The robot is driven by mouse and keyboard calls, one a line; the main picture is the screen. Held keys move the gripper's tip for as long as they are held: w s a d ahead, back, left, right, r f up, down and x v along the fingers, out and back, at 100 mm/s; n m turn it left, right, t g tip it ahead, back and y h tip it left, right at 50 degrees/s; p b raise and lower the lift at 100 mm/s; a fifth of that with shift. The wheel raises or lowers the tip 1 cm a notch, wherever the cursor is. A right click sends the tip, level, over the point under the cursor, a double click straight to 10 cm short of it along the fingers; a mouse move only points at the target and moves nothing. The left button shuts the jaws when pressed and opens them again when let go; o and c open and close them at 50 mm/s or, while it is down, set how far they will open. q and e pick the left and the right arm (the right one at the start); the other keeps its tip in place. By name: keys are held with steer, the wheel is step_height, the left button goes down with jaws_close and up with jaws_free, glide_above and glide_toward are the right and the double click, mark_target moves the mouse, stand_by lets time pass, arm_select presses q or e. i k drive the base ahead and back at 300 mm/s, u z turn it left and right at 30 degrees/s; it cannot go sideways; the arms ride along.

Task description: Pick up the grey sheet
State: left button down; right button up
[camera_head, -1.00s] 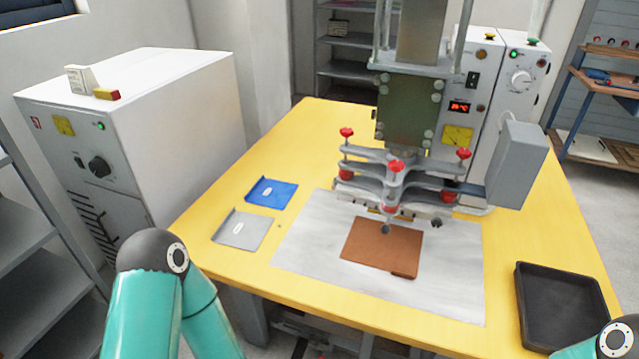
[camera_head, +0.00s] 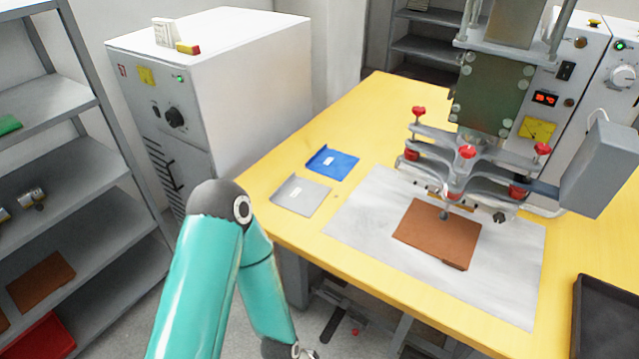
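The grey sheet (camera_head: 300,195) lies flat near the left edge of the yellow table (camera_head: 270,160), with a small white label on it. A blue sheet (camera_head: 332,163) lies just behind it, a little to the right. My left arm rises from the bottom, left of and in front of the grey sheet, and bends down again. Its lower end leaves the picture at the bottom, so my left gripper is not seen. My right arm and gripper are not in view. Nothing touches the grey sheet.
A brown sheet (camera_head: 437,233) lies on a white mat (camera_head: 345,232) under the welding press (camera_head: 465,165). A black tray (camera_head: 606,310) is at the right front. A white cabinet (camera_head: 215,85) stands behind left. Grey shelving (camera_head: 85,235) is at far left.

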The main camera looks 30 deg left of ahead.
mark_target(301, 196)
steer(key=u, duration=0.5)
steer(key=k, duration=1.05)
steer(key=u, duration=1.2)
steer(key=i, duration=1.65)
steer(key=z, duration=0.7)
